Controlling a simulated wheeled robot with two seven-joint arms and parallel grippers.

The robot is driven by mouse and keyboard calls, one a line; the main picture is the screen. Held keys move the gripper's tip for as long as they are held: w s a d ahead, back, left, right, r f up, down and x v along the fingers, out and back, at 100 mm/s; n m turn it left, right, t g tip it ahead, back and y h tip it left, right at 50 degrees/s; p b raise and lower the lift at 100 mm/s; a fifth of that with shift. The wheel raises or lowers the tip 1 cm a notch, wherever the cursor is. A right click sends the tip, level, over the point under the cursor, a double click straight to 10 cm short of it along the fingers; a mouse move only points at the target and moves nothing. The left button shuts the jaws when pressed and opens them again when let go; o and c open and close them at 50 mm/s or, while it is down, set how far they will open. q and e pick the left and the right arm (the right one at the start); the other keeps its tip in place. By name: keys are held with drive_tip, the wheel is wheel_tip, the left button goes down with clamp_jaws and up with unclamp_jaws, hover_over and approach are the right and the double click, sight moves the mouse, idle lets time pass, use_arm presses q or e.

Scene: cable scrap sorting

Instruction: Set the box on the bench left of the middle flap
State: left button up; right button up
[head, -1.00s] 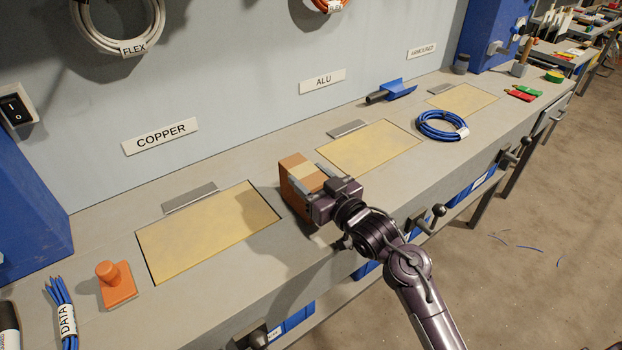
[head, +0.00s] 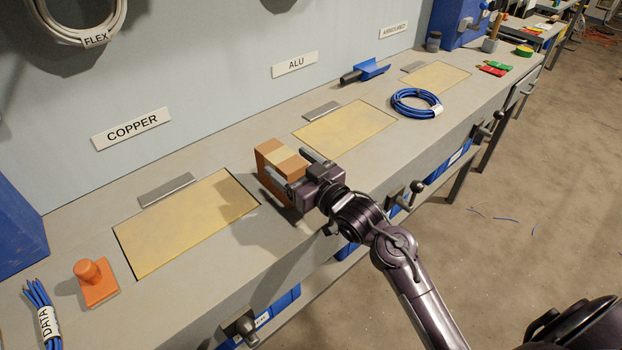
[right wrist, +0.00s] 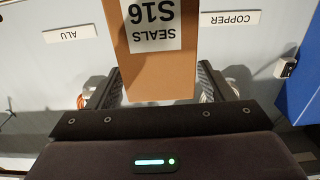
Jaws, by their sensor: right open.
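The box (head: 268,158), brown cardboard with a paler tape band, stands on the bench (head: 190,300) just left of the middle flap (head: 345,129), the yellow panel below the ALU sign. My right gripper (head: 293,170) is open at the box, with its fingers on either side. In the right wrist view the box (right wrist: 160,75) shows a "SEALS S16" label between the fingers of my right gripper (right wrist: 160,88), with gaps visible beside it. The gripper hides part of the box's near side in the head view. My left gripper is not in view.
The copper flap (head: 187,222) lies left of the box and the far flap (head: 436,76) lies to the right. A blue cable coil (head: 417,103), a blue scoop (head: 370,70), an orange stamp (head: 95,282) and a DATA cable bundle (head: 43,312) lie on the bench.

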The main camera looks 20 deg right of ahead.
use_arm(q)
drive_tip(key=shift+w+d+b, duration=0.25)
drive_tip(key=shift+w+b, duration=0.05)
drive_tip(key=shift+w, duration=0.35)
use_arm(e)
drive_tip(key=v, duration=1)
drive_tip(key=shift+s, duration=0.35)
drive_tip(key=shift+d+r, duration=0.1)
